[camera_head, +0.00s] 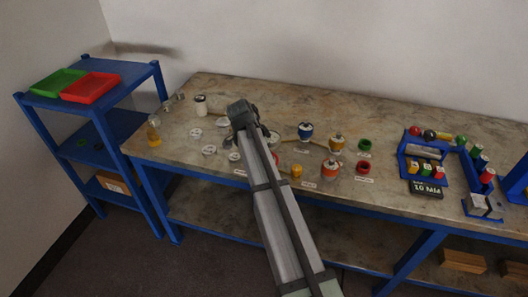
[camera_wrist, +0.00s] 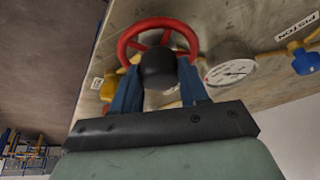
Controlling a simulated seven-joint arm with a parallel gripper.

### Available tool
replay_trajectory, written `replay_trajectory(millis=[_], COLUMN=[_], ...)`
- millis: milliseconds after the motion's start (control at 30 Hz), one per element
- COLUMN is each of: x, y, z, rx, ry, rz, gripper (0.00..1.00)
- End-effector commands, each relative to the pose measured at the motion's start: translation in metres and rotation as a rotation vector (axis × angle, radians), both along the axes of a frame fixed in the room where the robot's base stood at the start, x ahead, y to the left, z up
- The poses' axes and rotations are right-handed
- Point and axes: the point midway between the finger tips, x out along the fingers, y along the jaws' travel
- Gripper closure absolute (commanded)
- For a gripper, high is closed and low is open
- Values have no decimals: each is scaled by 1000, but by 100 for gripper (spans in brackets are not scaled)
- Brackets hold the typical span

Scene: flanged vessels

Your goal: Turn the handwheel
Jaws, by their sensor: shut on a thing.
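The handwheel is a red spoked ring (camera_wrist: 160,23) at the top middle of the wrist view. My gripper (camera_wrist: 160,68) reaches to it, with one blue finger on each side of a dark rounded piece (camera_wrist: 158,70) in front of the wheel. The jaws are shut on the handwheel; the exact contact is partly hidden behind the dark piece.
A white dial gauge (camera_wrist: 230,70) sits close right of the wheel, with a blue fitting (camera_wrist: 304,61) farther right. A yellow part (camera_wrist: 108,88) is at left.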

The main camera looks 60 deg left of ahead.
Motion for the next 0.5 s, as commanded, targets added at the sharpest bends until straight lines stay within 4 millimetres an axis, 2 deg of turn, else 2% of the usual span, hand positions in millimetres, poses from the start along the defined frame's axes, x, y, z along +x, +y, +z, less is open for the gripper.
replay_trajectory(millis=[300, 333, 500], x=[0, 0, 0], y=[0, 0, 0], z=[0, 0, 0], rx=[0, 0, 0], ry=[1, 1, 0], rz=[0, 0, 0], gripper=[87, 53, 37])
